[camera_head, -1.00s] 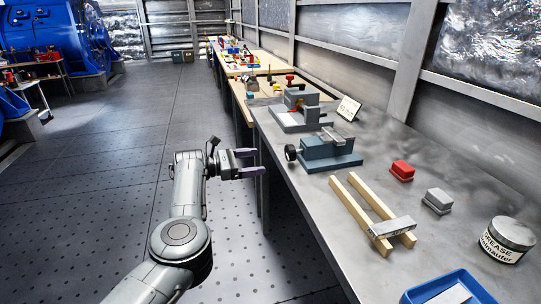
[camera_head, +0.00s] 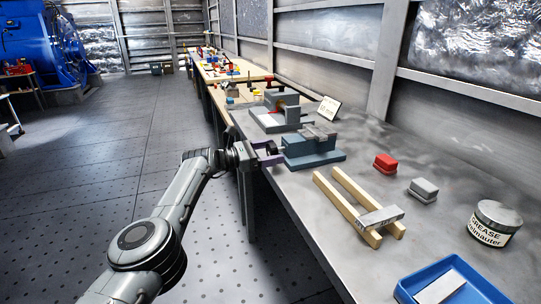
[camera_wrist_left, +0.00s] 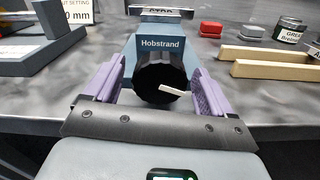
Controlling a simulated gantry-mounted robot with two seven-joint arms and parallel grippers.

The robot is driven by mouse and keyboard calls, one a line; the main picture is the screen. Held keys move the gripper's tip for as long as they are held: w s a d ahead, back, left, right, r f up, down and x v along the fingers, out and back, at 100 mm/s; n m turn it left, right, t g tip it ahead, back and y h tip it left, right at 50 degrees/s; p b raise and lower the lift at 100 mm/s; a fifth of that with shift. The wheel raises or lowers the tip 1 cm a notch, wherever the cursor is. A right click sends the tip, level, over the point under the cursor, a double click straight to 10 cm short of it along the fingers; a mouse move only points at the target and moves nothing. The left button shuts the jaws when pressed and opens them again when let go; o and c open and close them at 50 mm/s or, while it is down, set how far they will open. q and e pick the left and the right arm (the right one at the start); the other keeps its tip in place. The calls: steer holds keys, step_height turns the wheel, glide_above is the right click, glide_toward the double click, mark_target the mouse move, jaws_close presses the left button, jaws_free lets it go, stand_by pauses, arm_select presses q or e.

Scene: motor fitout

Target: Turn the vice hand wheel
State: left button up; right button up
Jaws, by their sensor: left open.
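The blue-grey vice (camera_head: 312,150) stands on the bench near its left edge. Its black hand wheel (camera_wrist_left: 161,79), with a pale handle (camera_wrist_left: 174,90), faces the left wrist camera below the label "Hobstrand". My left gripper (camera_head: 268,153) is at the wheel end of the vice, and hides most of the wheel in the head view. In the left wrist view, the open purple fingers of the gripper (camera_wrist_left: 157,92) stand on either side of the wheel. A gap shows on the left; contact on the right is unclear. My right gripper is not in view.
Behind the vice stands a grey fixture (camera_head: 275,117) with a small sign (camera_head: 328,109). Wooden rails (camera_head: 350,198), a red block (camera_head: 385,163), a grey block (camera_head: 423,189), a grease tin (camera_head: 494,225) and a blue tray (camera_head: 407,294) lie to the right. Floor left of the bench is clear.

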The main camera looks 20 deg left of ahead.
arm_select(q)
steer(key=shift+w+d, duration=0.1)
steer(key=c, duration=1)
steer(key=m+p, duration=0.3)
steer(key=shift+r+m+p, duration=0.25)
steer(key=shift+m+p, duration=0.05)
steer(key=shift+c, duration=0.2)
steer(key=shift+f+m, duration=0.1)
steer(key=shift+m, duration=0.5)
steer(key=shift+f+m, duration=0.1)
steer(key=shift+m, duration=0.4)
